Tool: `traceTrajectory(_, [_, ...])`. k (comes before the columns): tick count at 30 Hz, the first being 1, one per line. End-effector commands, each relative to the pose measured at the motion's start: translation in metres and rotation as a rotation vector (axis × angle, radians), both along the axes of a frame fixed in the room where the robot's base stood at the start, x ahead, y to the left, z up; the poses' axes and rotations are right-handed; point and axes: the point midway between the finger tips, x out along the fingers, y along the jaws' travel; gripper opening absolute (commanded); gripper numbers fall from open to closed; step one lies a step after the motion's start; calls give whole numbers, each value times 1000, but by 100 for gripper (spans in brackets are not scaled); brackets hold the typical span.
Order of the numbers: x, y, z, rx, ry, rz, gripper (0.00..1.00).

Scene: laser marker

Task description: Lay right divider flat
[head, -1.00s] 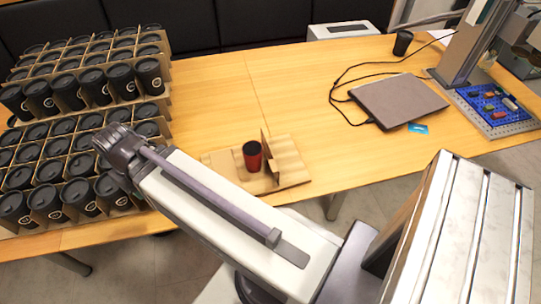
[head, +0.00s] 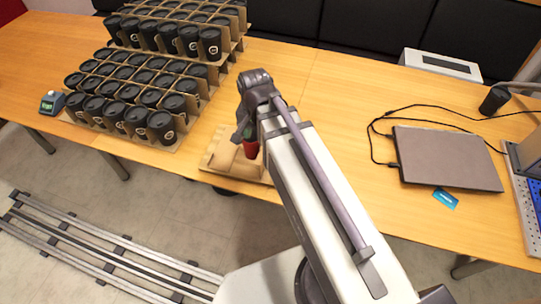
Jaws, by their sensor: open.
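A light wooden board (head: 219,158) lies at the table's front edge. A red cup with a dark top (head: 251,149) stands on it, partly covered by my arm. My gripper (head: 242,134) points down beside the cup, at its upper left in the picture. It is open, but its fingertips are small and hard to make out. The right divider is not visible now; my arm covers the right part of the board, so I cannot tell its present pose or whether the gripper touches it.
Cardboard trays (head: 190,128) of black cups stand left of the board. A small device (head: 52,103) sits further left. A closed laptop (head: 445,158), cables and a blue card (head: 445,199) lie to the right. The table between laptop and board is mostly clear. A floor rail (head: 100,245) runs at lower left.

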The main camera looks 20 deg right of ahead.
Motion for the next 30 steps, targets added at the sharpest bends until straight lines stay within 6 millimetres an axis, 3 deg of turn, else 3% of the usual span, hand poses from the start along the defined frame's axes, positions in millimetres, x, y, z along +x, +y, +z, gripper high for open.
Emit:
traceTrajectory(5, [0,0,-21,0,0,1,44])
traceTrajectory(16, [0,0,-103,0,0,3,44])
traceTrajectory(19, [0,-1,-110,0,0,3,44])
traceTrajectory(27, [0,0,-107,0,0,3,44])
traceTrajectory(30, [0,0,-107,0,0,3,35])
